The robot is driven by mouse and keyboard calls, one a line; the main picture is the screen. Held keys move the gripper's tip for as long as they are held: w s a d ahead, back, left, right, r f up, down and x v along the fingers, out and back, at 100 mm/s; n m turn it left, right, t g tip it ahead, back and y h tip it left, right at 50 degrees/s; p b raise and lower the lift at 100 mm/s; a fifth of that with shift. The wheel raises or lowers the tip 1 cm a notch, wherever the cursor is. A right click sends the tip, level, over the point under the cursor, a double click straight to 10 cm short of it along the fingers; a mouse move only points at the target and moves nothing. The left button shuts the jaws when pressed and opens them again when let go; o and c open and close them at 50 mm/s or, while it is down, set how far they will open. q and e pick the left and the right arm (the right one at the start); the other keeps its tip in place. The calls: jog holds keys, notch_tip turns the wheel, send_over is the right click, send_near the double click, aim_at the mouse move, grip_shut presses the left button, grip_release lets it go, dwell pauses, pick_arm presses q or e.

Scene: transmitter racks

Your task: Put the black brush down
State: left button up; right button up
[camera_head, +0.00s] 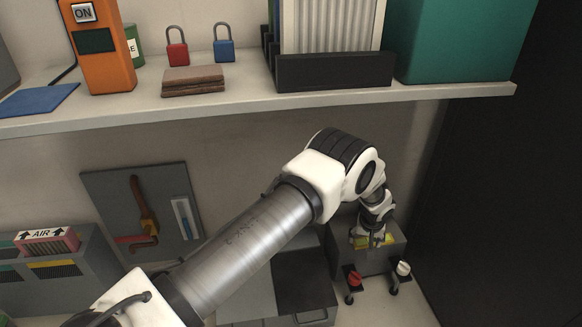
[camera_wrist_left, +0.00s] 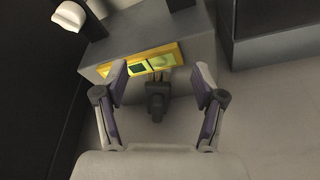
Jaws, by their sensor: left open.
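My left gripper (camera_head: 372,232) is at the grey box with the yellow panel (camera_head: 392,262), low on the right in the head view. In the left wrist view the gripper (camera_wrist_left: 161,75) has its two fingers spread wide. A small dark piece (camera_wrist_left: 157,100) shows between and beyond the fingers, in front of the box; it may be the black brush, but I cannot tell for sure. Neither finger appears to touch it. I see no other clear brush in the head view. My right gripper is not in view.
Red (camera_head: 352,278) and white (camera_head: 402,268) knobs stick out in front of the box. The shelf (camera_head: 450,92) above holds an orange device (camera_head: 103,45), padlocks and a black rack (camera_head: 335,72). A dark panel (camera_head: 500,190) stands at the right. A grey tool board (camera_head: 105,185) is at the left.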

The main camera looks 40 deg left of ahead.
pick_arm(q)
jog(key=s+f, duration=0.3)
jog(key=s, duration=0.3)
jog(key=s+f+m+g+h, duration=0.1)
jog(key=s+f, duration=0.2)
jog(key=s, duration=0.4)
jog(key=s+f+m, duration=0.1)
jog(key=s+f, duration=0.1)
jog(key=s, duration=0.5)
jog(key=shift+s+d+f+h, duration=0.2)
jog(key=shift+d+f+h, duration=0.1)
jog(key=shift+f, duration=0.1)
jog(key=s+r+m, duration=0.1)
jog(key=s+r, duration=0.1)
jog(key=s, duration=0.9)
jog(key=s+r+m+g, duration=0.1)
jog(key=s+r+m, duration=0.1)
jog(key=s, duration=0.9)
jog(key=shift+s+a+r+g, duration=0.3)
jog(key=shift+s+a+r, duration=0.05)
jog(key=shift+a+r, duration=0.1)
jog(key=shift+s, duration=0.1)
